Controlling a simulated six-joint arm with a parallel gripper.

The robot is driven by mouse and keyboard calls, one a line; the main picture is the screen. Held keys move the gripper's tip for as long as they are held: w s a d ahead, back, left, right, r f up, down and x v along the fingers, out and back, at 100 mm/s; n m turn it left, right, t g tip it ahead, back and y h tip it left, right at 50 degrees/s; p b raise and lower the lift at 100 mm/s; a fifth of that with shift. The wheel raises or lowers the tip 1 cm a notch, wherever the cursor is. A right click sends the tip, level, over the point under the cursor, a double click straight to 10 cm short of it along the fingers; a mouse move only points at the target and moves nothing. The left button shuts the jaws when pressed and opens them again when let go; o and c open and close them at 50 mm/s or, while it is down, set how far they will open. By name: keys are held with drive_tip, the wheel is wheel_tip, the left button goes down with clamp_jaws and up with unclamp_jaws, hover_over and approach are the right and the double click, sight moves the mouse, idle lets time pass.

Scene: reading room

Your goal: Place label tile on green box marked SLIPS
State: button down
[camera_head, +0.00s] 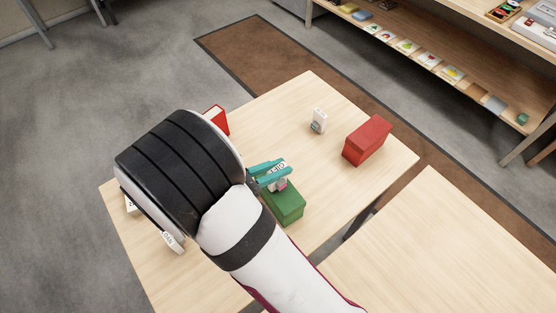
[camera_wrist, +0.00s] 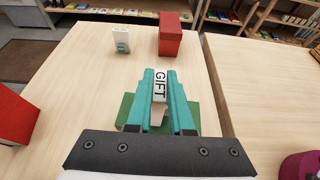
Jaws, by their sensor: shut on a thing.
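My gripper (camera_head: 270,174) has teal fingers and is shut on a white tile. In the wrist view, the tile (camera_wrist: 160,86) stands between the fingertips (camera_wrist: 160,90) and reads GIFT. The green box (camera_head: 289,208) stands on the table under my gripper, and its edge shows beside the fingers in the wrist view (camera_wrist: 124,108). The tile is over the box; I cannot tell whether they touch. A small pinkish patch shows by the fingers in the head view. No SLIPS marking on the green box is readable.
A red box (camera_head: 367,141) and a white tile (camera_head: 318,121) stand on the far part of the table. Another red box (camera_head: 218,119) is at the left, partly hidden by my arm. More white tiles (camera_head: 172,242) lie near the left edge. The table's right side (camera_head: 330,190) is clear.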

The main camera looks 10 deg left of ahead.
drive_tip(key=shift+f, duration=0.15)
drive_tip(key=c, duration=0.8)
unclamp_jaws()
